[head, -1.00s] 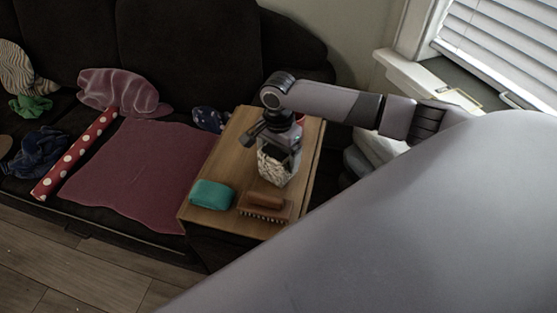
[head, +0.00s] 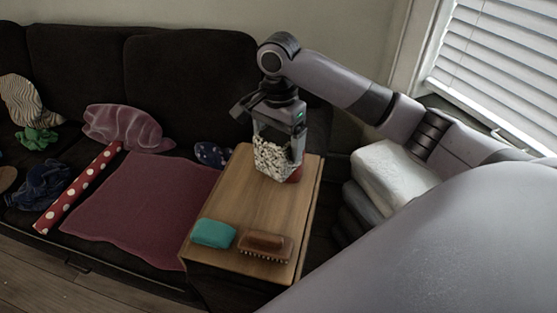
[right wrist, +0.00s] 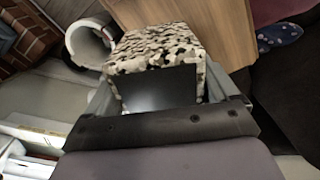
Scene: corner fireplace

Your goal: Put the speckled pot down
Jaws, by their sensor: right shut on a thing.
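The speckled pot (head: 272,160), black, white and cream, is held by my right gripper (head: 279,135) over the far part of the small wooden table (head: 225,205). It looks roughly upright. I cannot tell whether its base touches the wood. In the right wrist view the fingers stand on either side of the pot (right wrist: 160,42), and its dark, square top faces the camera. The table's bare wood (right wrist: 215,25) shows beyond it. My left gripper is not in view.
A teal soap-like block (head: 213,233) and a brown brush (head: 265,246) lie at the table's near end. The table's middle is clear. A dark sofa with a maroon cloth (head: 140,205) stands left. Folded white towels (head: 392,172) are stacked right.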

